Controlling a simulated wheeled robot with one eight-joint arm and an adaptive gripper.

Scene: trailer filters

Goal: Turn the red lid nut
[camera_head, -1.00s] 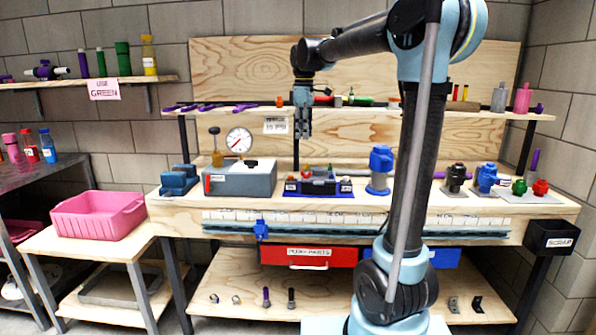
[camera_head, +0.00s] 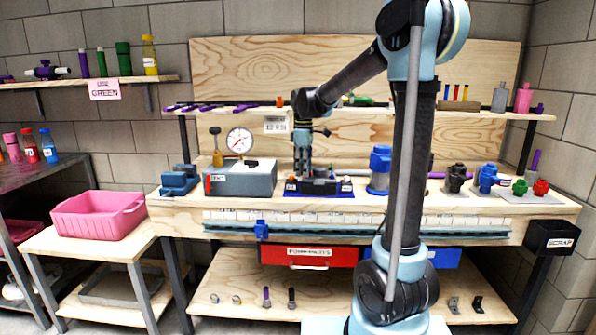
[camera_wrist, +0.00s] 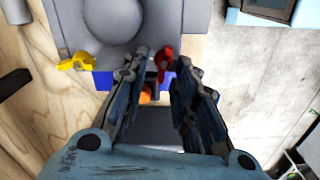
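The red lid nut (camera_wrist: 163,62) is a small winged piece at the edge of a round-topped grey housing (camera_wrist: 112,18) in the wrist view. My gripper (camera_wrist: 160,77) is open, its fingertips on either side of the nut. I cannot tell whether either finger touches it. A yellow winged nut (camera_wrist: 77,62) is to the left, outside the fingers. An orange piece (camera_wrist: 145,96) shows lower between the fingers. In the head view my gripper (camera_head: 302,172) points down at the small unit on the blue base (camera_head: 340,193); the red nut cannot be made out there.
A grey box with a gauge (camera_head: 240,178) stands left of the unit, and a blue capped cylinder (camera_head: 380,170) stands close on the right. A shelf (camera_head: 370,113) runs behind my arm. Red and green fittings (camera_head: 540,187) sit at the bench's right end.

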